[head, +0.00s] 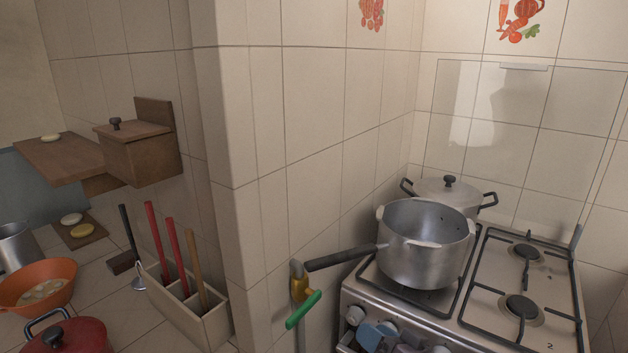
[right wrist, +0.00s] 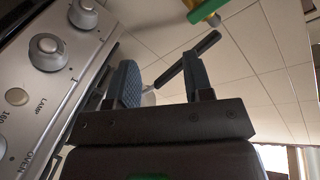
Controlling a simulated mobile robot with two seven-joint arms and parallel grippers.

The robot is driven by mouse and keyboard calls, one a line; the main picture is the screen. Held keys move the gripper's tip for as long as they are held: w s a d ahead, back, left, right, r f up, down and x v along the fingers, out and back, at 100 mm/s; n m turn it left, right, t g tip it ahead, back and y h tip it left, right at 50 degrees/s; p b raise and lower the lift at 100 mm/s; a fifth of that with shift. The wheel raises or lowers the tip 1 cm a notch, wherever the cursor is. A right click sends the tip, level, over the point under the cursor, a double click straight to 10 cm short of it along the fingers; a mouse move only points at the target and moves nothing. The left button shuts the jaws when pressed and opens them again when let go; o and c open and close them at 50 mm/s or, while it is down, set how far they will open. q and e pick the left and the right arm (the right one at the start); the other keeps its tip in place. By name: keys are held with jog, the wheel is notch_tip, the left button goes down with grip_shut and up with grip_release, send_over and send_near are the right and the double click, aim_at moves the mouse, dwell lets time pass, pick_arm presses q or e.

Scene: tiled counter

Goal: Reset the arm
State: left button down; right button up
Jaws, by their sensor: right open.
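My right gripper (head: 388,333) shows at the bottom edge of the head view, low in front of the stove's knobs. In the right wrist view its two fingers (right wrist: 163,78) stand apart with nothing held between them. Beyond them in that view lies a long dark handle (right wrist: 190,60), clear of the fingers as far as I can tell. Most of my right arm is hidden below the head view's frame. My left gripper shows in neither view.
A gas stove (head: 470,325) carries a grey saucepan (head: 425,260) whose black handle (head: 340,258) sticks out left. A lidded pot (head: 450,192) stands behind. A green-handled gas valve (head: 303,310) is on the wall. A utensil box (head: 190,310) and orange bowl (head: 40,285) are left.

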jog(key=s+d+f+g+h, duration=0.1)
jog(key=s+d+f+h, duration=0.4)
jog(key=s+d+f, duration=0.3)
jog(key=s+d+f+n+g+h, duration=0.1)
jog(key=s+d+f+h, duration=0.4)
jog(key=s+d+f, duration=0.3)
jog(key=s+f, duration=0.3)
jog(key=s, duration=0.2)
jog(key=shift+f, duration=0.35)
jog(key=shift+c, duration=0.2)
